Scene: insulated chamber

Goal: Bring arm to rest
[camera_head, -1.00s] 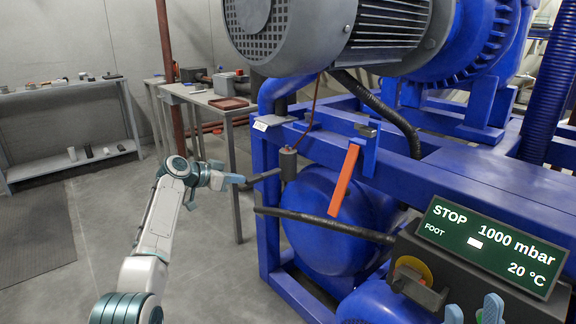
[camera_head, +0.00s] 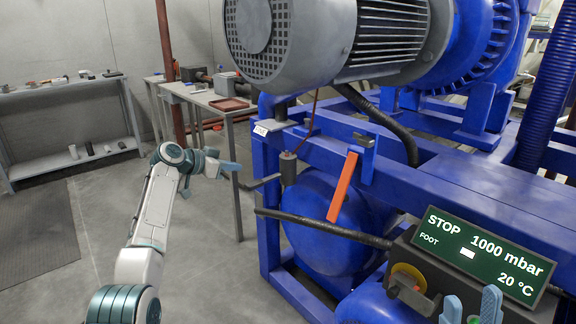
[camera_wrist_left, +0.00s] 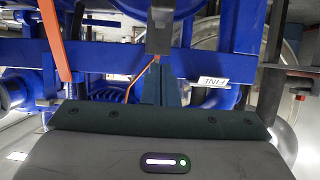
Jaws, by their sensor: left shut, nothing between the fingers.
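My left arm reaches up from the lower left in the head view. Its gripper (camera_head: 232,166) is shut and empty, with its fingers pointing right. The tips are left of the grey cylinder (camera_head: 288,168) with a bent rod on the blue machine, apart from it in the picture. In the left wrist view the shut fingers (camera_wrist_left: 161,86) point at the blue frame, with the dark grey block and its orange cable ahead. My right gripper (camera_head: 470,308) shows at the bottom edge, its two light blue fingers apart; the rest of it is cut off.
The blue pump frame (camera_head: 264,190) stands right of my left arm, with an orange lever (camera_head: 343,187) and a black hose. A display (camera_head: 484,254) reads STOP, 1000 mbar, 20 °C. A table (camera_head: 204,97) and shelf (camera_head: 70,91) stand behind. The floor at left is clear.

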